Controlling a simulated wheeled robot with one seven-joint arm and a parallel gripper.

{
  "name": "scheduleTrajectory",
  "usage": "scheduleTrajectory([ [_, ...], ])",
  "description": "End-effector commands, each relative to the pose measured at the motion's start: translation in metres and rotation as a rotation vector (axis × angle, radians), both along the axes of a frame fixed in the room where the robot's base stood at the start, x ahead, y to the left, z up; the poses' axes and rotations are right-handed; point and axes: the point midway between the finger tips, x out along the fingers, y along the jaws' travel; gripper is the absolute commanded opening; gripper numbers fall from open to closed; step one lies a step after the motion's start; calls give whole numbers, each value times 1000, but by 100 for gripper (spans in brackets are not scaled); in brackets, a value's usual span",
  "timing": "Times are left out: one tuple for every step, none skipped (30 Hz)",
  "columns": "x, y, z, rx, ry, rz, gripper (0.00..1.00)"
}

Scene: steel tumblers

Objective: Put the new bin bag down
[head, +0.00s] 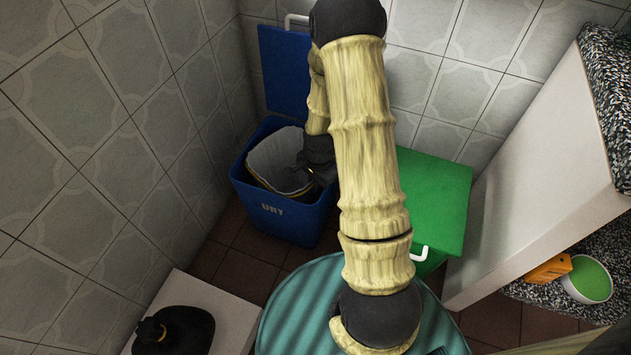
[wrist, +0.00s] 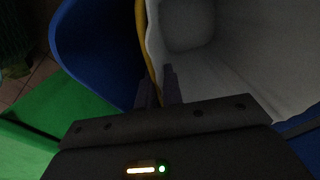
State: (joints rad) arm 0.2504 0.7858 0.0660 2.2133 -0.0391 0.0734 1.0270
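The new bin bag (head: 272,160) is pale grey-white with a yellow drawstring edge. It hangs open inside the blue bin (head: 262,208), whose front has white lettering and whose lid (head: 285,68) stands raised behind. My gripper (head: 303,172) is at the bag's right edge, within the bin's mouth. In the wrist view my gripper's two fingers (wrist: 160,88) are close together with the rim of the bag (wrist: 215,70) between them. The blue wall (wrist: 95,40) shows left of the bag, with a dark gap between.
A green bin (head: 432,195) with a white handle stands right of the blue one. A black tied bag (head: 175,332) sits on a white block at lower left. A teal striped round surface (head: 295,315) is in front. A speckled counter with a green bowl (head: 588,280) is at right.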

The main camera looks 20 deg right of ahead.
Motion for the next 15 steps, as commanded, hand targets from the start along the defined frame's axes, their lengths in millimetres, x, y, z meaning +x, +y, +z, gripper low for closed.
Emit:
scheduleTrajectory([
  [0,0,0,0,0,0,12],
  [0,0,0,0,0,0,12],
  [0,0,0,0,0,0,12],
  [0,0,1,0,0,0,12],
  [0,0,1,0,0,0,12],
  [0,0,1,0,0,0,12],
  [0,0,1,0,0,0,12],
  [0,0,1,0,-1,0,12],
  [0,0,1,-1,-1,0,12],
  [0,0,2,-1,-1,0,12],
  [0,0,4,-1,-1,0,12],
  [0,0,7,0,-1,-1,12],
  [0,0,9,0,-1,-1,12],
  [0,0,12,-1,-1,0,12],
  [0,-1,17,-1,-3,0,12],
])
